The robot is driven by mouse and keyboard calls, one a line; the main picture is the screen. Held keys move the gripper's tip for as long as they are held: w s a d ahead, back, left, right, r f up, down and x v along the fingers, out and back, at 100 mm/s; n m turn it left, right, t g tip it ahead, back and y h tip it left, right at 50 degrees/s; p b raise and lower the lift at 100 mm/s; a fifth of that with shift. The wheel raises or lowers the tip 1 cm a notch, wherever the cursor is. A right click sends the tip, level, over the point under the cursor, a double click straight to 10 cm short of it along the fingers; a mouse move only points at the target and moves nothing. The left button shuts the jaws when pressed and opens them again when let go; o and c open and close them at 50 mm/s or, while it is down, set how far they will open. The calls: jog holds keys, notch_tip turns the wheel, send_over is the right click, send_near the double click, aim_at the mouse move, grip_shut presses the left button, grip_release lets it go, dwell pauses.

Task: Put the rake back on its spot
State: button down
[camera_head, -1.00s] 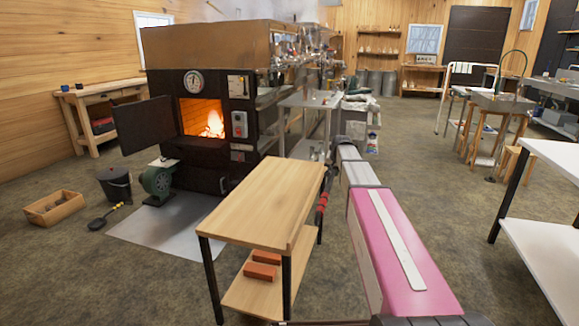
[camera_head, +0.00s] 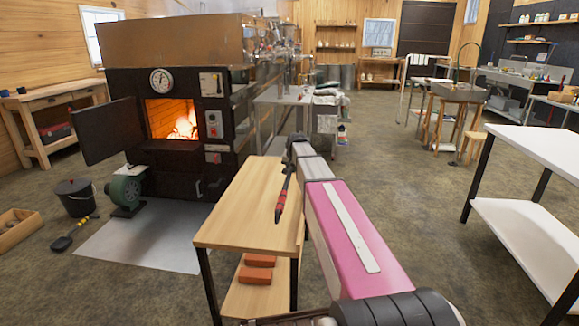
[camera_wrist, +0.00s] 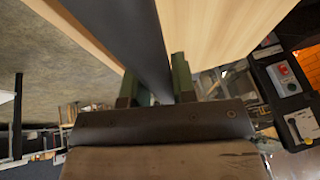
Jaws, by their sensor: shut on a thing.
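The rake (camera_head: 281,197) shows in the head view as a thin dark shaft with a red part, hanging tilted from the far end of my arm. It shows in front of the right side of the wooden bench top (camera_head: 236,212); I cannot tell its height above it. In the wrist view, my gripper (camera_wrist: 157,92) has its green fingers shut on a long dark bar, the rake's handle (camera_wrist: 135,45), which runs out past the top edge. The rake's far end is not clear. I cannot make out a marked spot for it.
Orange bricks (camera_head: 257,268) lie on the bench's lower shelf. Behind stands the evaporator with its open firebox (camera_head: 172,119) and blower (camera_head: 123,190). A shovel (camera_head: 68,240) and bucket (camera_head: 75,197) are on the floor at left. A white table (camera_head: 530,150) stands right, with clear floor between.

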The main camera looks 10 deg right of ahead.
jog(key=shift+f, duration=3.6)
grip_release()
jog(key=shift+r, duration=0.1)
jog(key=v, duration=1.2)
jog(key=shift+w+r, duration=0.2)
jog(key=shift+r, duration=0.2)
